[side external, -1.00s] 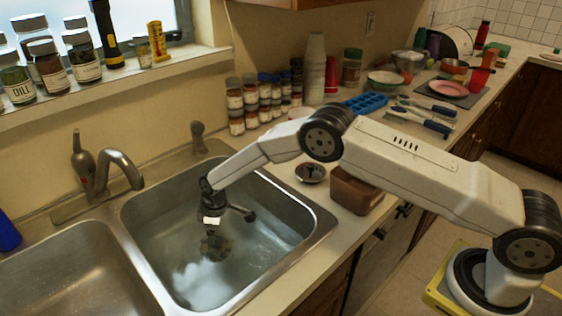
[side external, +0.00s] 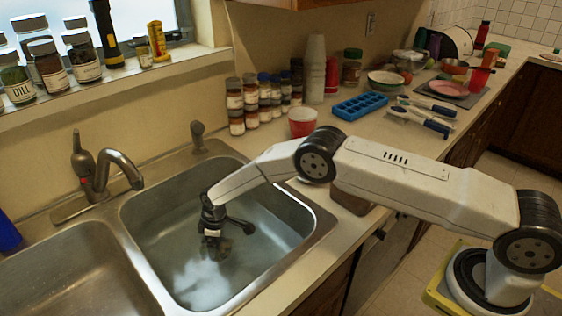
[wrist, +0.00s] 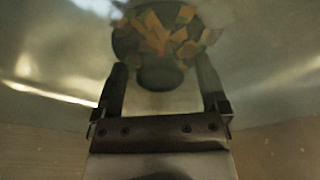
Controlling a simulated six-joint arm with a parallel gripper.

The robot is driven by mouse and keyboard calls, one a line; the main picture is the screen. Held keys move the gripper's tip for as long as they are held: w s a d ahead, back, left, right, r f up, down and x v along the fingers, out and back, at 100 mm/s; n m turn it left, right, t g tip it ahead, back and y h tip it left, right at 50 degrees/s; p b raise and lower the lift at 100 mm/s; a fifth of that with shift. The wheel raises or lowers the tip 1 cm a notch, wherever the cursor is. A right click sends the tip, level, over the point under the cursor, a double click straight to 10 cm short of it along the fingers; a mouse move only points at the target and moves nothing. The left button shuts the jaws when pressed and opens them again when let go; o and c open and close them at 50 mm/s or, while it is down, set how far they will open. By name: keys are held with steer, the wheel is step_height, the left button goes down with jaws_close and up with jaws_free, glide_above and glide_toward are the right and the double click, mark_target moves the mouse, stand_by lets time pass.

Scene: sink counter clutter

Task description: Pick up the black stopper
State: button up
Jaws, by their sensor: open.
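My gripper (side external: 222,236) points down into the right sink basin, low over the water and blurred at its tips. In the wrist view my gripper (wrist: 161,80) is open, with a finger on each side. A dark round piece, which looks like the black stopper (wrist: 160,76), shows between and just beyond the fingertips; I cannot tell whether they touch it. Orange and green scraps (wrist: 165,30) lie in a dark round patch right beyond it. In the side view the dark patch under the gripper is too blurred to separate stopper from scraps.
The right basin (side external: 262,268) holds cloudy water, and its walls stand around my gripper. The faucet (side external: 120,165) and left basin (side external: 70,275) are to the left. Spice jars (side external: 250,100), a red cup (side external: 302,122) and a blue tray (side external: 360,106) stand on the counter behind.

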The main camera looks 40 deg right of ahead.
jaws_close()
steer(key=shift+r, duration=0.2)
steer(key=shift+r, duration=1.4)
steer(key=s+d+r, duration=0.3)
steer(key=s+r, duration=0.6)
steer(key=s, duration=0.4)
steer(key=shift+s+d+r, duration=0.25)
steer(key=shift+r, duration=0.15)
